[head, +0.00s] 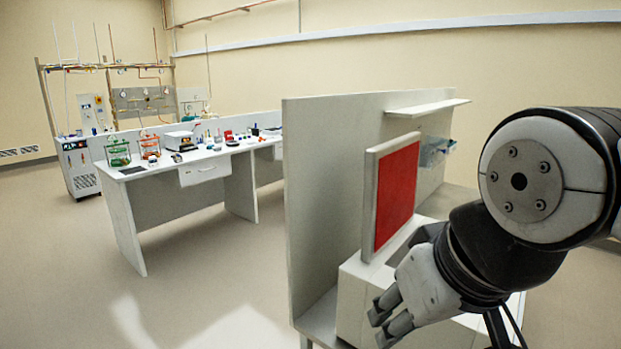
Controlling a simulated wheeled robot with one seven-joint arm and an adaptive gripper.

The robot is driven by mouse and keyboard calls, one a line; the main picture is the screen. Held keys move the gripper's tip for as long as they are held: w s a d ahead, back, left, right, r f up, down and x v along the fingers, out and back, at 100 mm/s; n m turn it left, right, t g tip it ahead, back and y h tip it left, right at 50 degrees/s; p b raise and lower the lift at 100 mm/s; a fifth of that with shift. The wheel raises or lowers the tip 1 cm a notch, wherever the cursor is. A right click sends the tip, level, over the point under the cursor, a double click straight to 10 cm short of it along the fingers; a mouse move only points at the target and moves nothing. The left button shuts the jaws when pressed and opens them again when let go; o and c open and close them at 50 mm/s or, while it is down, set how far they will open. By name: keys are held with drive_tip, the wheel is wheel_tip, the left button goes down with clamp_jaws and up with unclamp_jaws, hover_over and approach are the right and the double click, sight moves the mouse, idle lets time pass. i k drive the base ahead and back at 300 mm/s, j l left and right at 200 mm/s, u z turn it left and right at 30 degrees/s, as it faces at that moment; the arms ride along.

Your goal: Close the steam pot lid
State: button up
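The steam pot (349,297) is a white box on a bench at the right of the head view. Its lid (396,196) stands upright, a pale frame with a red inner face turned right. The lid is open, and part of the pot's opening shows to its right. My gripper (384,321) is in front of the pot, below the lid and apart from it. Its two fingers point left and down with a small gap between them, and nothing shows between them. My arm and gripper hide the pot's right part.
A tall grey partition (325,190) stands behind the lid, with a shelf (428,107) and a clear bluish bin (434,152) to the right. A long white bench (130,193) with labware is farther left. Open floor (215,265) lies between the benches.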

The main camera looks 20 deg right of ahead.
sight(391, 167)
drive_tip(key=i+j+z, duration=0.4)
drive_tip(key=j+z, duration=0.15)
drive_tip(key=i+j+z, duration=0.15)
drive_tip(key=j+z, duration=0.15)
drive_tip(key=i+j+z, duration=0.1)
drive_tip(key=j+z, duration=0.2)
drive_tip(key=j, duration=0.15)
drive_tip(key=j+z, duration=0.25)
drive_tip(key=j, duration=0.15)
drive_tip(key=i+j+z, duration=0.1)
drive_tip(key=j+z, duration=0.2)
drive_tip(key=j, duration=0.1)
